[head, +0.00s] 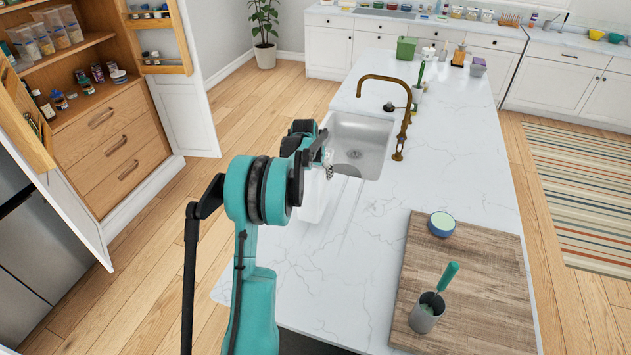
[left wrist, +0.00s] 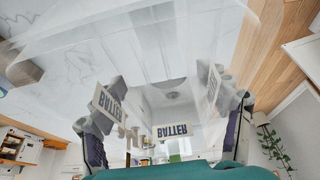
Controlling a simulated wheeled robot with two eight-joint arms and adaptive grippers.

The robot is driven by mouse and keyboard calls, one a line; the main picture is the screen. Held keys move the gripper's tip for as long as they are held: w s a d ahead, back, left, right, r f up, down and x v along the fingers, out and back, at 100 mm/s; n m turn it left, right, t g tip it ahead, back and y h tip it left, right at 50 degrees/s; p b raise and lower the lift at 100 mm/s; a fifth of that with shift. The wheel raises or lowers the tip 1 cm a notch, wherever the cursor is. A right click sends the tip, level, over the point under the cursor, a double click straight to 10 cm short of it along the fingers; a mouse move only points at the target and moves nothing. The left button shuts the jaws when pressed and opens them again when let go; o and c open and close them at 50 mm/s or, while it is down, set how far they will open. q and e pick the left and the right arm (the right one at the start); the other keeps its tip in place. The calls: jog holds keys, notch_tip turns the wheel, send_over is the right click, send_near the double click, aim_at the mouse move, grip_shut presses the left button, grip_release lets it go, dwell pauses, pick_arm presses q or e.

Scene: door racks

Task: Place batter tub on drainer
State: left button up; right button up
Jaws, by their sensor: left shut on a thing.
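The batter tub (head: 314,196) is a clear, whitish container, partly hidden behind my left arm in the head view. It fills much of the left wrist view, where its BATTER label (left wrist: 172,131) shows. My left gripper (head: 324,162) is shut on the tub, with a finger at each side of it in the left wrist view. The drainer (head: 349,212) is a set of shallow grooves in the white marble counter, on the near side of the sink. The tub is over or beside its left part; I cannot tell whether it touches the counter. My right gripper is out of view.
The sink (head: 357,143) with a brass faucet (head: 405,110) lies beyond the drainer. A wooden board (head: 466,285) at the right holds a bowl (head: 441,224) and a grey cup (head: 427,313) with a green-handled tool. The counter between drainer and board is clear.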

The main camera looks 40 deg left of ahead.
pick_arm(q)
notch_tip(320, 180, down, 4)
jog(key=shift+r, duration=0.1)
jog(key=shift+f+b, duration=0.2)
jog(key=shift+b, duration=0.1)
jog(key=o, duration=1.8)
